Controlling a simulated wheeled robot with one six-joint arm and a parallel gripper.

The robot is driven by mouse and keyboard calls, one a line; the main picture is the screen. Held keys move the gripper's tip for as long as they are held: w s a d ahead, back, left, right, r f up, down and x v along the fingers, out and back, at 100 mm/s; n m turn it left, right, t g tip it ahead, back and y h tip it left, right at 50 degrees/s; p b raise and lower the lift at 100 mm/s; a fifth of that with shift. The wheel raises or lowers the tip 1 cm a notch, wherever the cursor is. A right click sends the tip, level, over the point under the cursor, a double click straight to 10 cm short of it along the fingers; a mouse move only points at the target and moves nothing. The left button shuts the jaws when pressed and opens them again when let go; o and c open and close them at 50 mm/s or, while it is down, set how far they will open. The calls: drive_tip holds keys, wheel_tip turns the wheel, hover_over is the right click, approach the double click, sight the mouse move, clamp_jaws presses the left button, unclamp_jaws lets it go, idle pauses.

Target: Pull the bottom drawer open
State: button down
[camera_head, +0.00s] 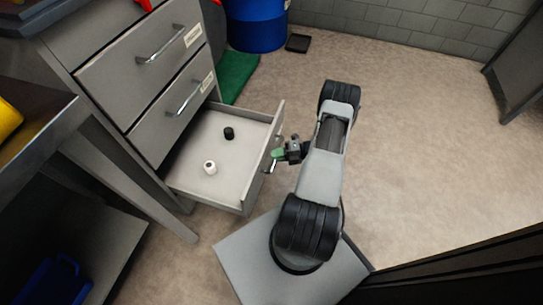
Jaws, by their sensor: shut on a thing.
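The grey cabinet has several stacked drawers, and its bottom drawer (212,184) stands pulled well out. A black round item (229,133) and a white round item (210,167) lie inside it. The drawer's front panel is seen from above at its right end, with its handle (272,166) on the outer face. My gripper (278,157) is at this handle and shut on it; the fingers are small in the picture and partly cover the handle. The upper drawers (145,66) are closed.
A metal table (95,130) stands at the left, close to the cabinet. A blue barrel (257,25), a green mat (237,72) and a small dark flat object (298,43) are at the back. The floor (430,150) at the right is clear. A dark panel (516,75) stands at the far right.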

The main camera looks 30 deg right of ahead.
drive_tip(key=shift+s+d, duration=0.35)
drive_tip(key=shift+s, duration=0.2)
drive_tip(key=c, duration=1.1)
unclamp_jaws()
drive_tip(key=shift+c, duration=0.2)
drive_tip(key=shift+d, duration=0.1)
drive_tip(key=p+v, duration=0.2)
drive_tip(key=v, duration=1.1)
drive_tip(key=shift+d, duration=0.35)
drive_tip(key=shift+s+r, duration=0.15)
drive_tip(key=shift+r, duration=0.05)
